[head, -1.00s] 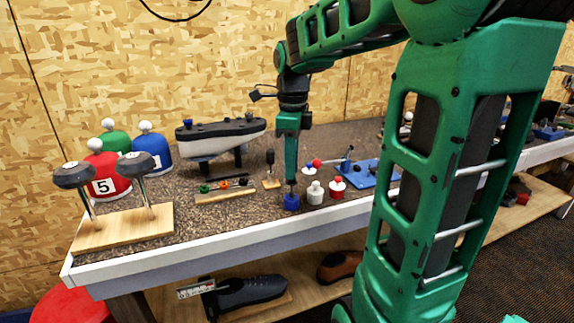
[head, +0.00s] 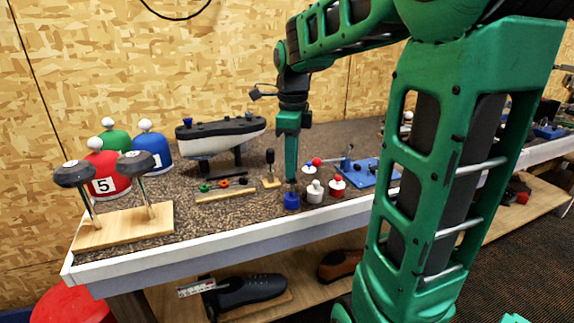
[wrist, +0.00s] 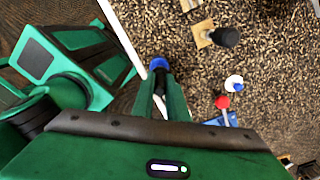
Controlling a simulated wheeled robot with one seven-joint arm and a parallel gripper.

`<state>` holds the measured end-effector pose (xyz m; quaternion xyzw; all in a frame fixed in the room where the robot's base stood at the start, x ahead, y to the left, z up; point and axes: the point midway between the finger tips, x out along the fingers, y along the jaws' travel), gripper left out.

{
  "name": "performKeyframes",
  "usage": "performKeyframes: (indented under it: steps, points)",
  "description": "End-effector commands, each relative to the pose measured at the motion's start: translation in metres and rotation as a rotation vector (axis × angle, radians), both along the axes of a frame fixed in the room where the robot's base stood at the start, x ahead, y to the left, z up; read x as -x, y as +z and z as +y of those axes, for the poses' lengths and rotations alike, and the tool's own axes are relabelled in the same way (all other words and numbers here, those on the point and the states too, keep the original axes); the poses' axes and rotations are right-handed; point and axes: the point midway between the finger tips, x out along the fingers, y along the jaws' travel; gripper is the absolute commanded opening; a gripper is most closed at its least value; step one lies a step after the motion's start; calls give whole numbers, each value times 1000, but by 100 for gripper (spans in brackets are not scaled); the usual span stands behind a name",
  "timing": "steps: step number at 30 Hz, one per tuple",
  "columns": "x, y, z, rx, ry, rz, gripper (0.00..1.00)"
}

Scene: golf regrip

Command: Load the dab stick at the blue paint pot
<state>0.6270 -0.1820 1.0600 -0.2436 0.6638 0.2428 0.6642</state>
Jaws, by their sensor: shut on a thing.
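The blue paint pot (head: 292,201) stands near the front edge of the bench, left of a white pot and a red pot. My gripper (head: 291,180) points straight down directly over it. In the wrist view the pot's blue top (wrist: 159,63) shows just beyond the fingertips of my gripper (wrist: 162,84). The fingers are shut on the dab stick (wrist: 160,100), of which only a dark and pale strip shows between them. Its tip is hidden, so I cannot tell whether it touches the paint.
The white pot (head: 315,192) and red pot (head: 337,187) stand close on the right. A small wooden stand with a dark knob (head: 270,166) and a wooden rack (head: 226,192) are behind left. A model ship (head: 220,135) stands farther back. The bench front edge (head: 250,235) is near.

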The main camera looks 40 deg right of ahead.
Motion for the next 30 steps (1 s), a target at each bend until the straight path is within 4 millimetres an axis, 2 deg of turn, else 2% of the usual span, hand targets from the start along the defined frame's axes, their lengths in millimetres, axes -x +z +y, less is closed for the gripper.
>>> performKeyframes:
  steps: [5,30]
  points:
    - [1,3,0,-2,0,4,0]
    - [0,61,0,0,1,0,0]
